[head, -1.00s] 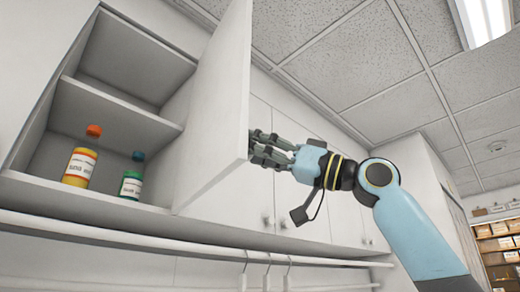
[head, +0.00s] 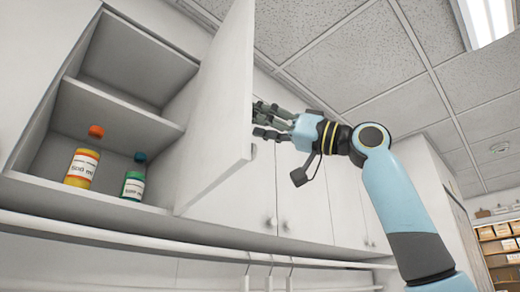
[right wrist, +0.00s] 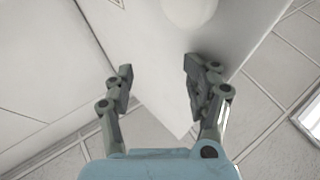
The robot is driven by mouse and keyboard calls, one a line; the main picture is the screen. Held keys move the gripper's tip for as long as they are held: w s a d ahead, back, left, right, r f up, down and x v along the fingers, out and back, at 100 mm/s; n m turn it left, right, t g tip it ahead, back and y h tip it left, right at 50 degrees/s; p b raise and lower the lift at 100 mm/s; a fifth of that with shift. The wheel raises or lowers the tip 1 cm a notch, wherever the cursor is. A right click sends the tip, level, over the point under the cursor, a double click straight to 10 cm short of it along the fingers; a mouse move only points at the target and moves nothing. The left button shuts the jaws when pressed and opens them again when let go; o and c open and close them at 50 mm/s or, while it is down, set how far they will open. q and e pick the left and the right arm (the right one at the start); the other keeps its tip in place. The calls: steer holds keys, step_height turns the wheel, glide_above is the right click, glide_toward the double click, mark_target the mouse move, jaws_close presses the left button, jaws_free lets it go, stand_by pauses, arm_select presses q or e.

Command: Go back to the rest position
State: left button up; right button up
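My right gripper (head: 262,120) is beside the free edge of an open white cabinet door (head: 215,120). In the right wrist view its two fingers (right wrist: 158,78) are spread apart. The door (right wrist: 170,60) shows behind and between them, with a round white knob (right wrist: 190,10) at the top. I cannot tell whether a finger touches the door. Nothing is seen held. My left gripper is in neither view.
The open cabinet holds an orange-capped bottle (head: 82,168) and a green bottle (head: 133,186) on its lower shelf (head: 60,195). Closed cabinet doors (head: 305,200) continue to the right. A white rail (head: 180,243) with hangers runs below. Shelves of boxes (head: 498,250) stand far right.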

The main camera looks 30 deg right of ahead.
step_height(320, 180, up, 3)
steer(key=shift+s+f, duration=0.15)
stand_by(0.6)
